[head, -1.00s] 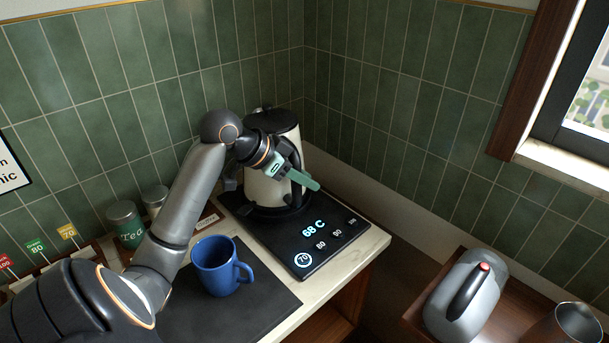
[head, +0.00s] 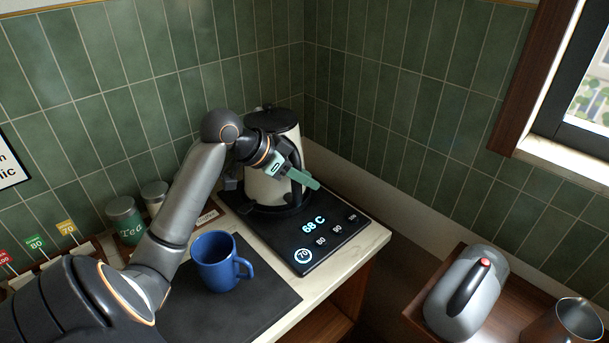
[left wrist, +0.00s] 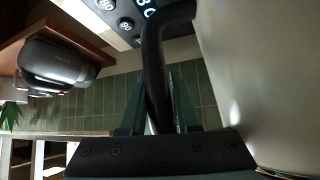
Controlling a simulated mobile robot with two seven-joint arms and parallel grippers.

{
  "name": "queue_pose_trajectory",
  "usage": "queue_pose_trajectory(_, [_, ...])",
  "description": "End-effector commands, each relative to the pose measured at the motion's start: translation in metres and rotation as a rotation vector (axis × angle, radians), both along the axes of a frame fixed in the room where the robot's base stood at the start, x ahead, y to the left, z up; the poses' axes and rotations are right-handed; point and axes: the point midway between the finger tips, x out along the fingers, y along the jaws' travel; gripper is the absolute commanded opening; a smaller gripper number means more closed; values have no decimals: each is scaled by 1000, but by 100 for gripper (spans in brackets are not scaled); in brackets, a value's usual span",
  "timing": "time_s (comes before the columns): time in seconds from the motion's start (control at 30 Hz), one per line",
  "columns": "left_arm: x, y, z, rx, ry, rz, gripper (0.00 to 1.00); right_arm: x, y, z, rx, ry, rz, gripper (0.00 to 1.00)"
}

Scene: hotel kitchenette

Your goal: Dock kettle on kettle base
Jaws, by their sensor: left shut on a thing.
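The cream kettle (head: 266,186) with a black lid and black handle stands upright at the back of the black kettle base (head: 281,235). The base display reads 68 C, with 70 ringed. Its bottom appears to rest on the round seat, though my arm hides part of the contact. My left gripper (head: 303,180) is at the kettle's right side, shut on its handle. In the left wrist view the black handle (left wrist: 153,70) passes between the fingers (left wrist: 166,105), with the cream body (left wrist: 260,80) beside it. My right gripper is not in view.
A blue mug (head: 214,262) stands on a dark mat (head: 258,303) in front of the base. Tea canisters (head: 124,220) stand by the left wall. A grey airpot-like vessel (head: 468,292) and a metal cup (head: 572,323) sit on the lower wooden surface at right. Tiled walls close the corner.

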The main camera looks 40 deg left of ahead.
Motion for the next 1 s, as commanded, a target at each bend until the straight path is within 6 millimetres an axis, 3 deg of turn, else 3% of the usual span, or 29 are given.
queue_pose_trajectory(0.17, [1, 1, -1, 5, -9, -1, 0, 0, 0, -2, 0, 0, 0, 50])
queue_pose_trajectory(0.2, [1, 1, 0, 5, -9, -1, 33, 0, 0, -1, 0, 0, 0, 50])
queue_pose_trajectory(0.3, [1, 1, -1, 4, -7, 0, 43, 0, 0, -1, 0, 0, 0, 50])
queue_pose_trajectory(0.57, [-1, 0, -5, -4, 8, 1, 43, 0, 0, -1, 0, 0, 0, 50])
queue_pose_trajectory(1.0, [-23, 8, 22, 0, 3, 0, 43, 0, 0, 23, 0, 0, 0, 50])
